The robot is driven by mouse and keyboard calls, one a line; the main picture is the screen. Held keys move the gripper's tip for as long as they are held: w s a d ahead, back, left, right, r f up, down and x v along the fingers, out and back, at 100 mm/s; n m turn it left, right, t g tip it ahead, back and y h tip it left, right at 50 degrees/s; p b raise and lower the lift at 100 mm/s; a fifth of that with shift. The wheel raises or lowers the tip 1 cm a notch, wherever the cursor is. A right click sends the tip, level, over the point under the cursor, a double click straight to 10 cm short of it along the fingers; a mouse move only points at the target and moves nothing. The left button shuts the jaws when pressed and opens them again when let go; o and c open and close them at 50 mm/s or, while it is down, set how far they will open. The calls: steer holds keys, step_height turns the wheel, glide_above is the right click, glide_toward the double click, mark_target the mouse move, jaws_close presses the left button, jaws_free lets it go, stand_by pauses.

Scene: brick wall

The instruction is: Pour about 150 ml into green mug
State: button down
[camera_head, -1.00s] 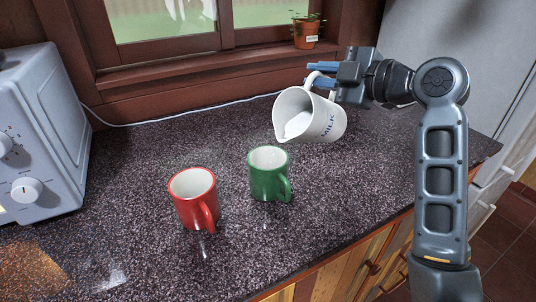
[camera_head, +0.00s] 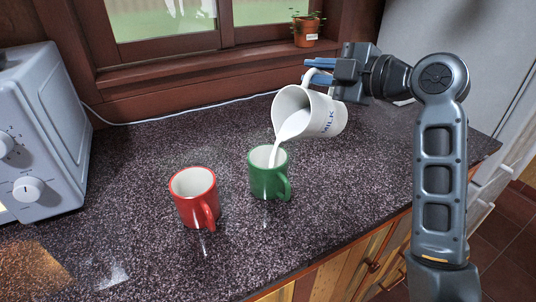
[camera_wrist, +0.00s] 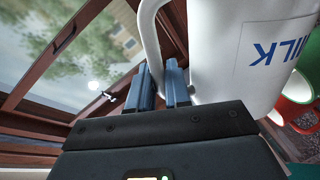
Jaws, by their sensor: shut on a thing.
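A white milk jug (camera_head: 327,116) with blue lettering is tilted to the left above the green mug. My gripper (camera_head: 318,75) is shut on the jug's handle; the wrist view shows the blue fingers (camera_wrist: 162,85) around the handle, next to the jug's side (camera_wrist: 220,45). Milk shows inside the jug and a white stream (camera_head: 274,155) runs from its lip into the green mug (camera_head: 268,182). The green mug stands upright on the counter, its handle to the right. The milk level inside the mug cannot be made out.
A red mug (camera_head: 196,205) stands upright to the left of the green mug. A white appliance (camera_head: 40,130) is at the far left of the dark counter (camera_head: 130,180). A potted plant (camera_head: 306,32) sits on the windowsill. A white cable runs along the back.

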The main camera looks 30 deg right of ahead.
steer(key=shift+s+a+r+n, duration=0.2)
steer(key=shift+a+r+n, duration=0.4)
steer(key=shift+a, duration=0.25)
stand_by(2.0)
steer(key=d+f+m+b, duration=0.1)
steer(key=d+f, duration=0.1)
steer(key=w+d+f+m+b, duration=0.1)
steer(key=d+f+m, duration=0.1)
steer(key=shift+d+f+m+y, duration=0.2)
steer(key=shift+f+m+y, duration=0.1)
steer(key=shift+y, duration=0.1)
steer(key=shift+r, duration=0.2)
steer(key=shift+d+f+m+b, duration=0.2)
steer(key=shift+f+m+b, duration=0.15)
steer(key=shift+f+m, duration=0.05)
steer(key=shift+w+d+f+m, duration=0.1)
steer(key=shift+w+d+m, duration=0.05)
steer(key=shift+d+m, duration=0.3)
stand_by(0.6)
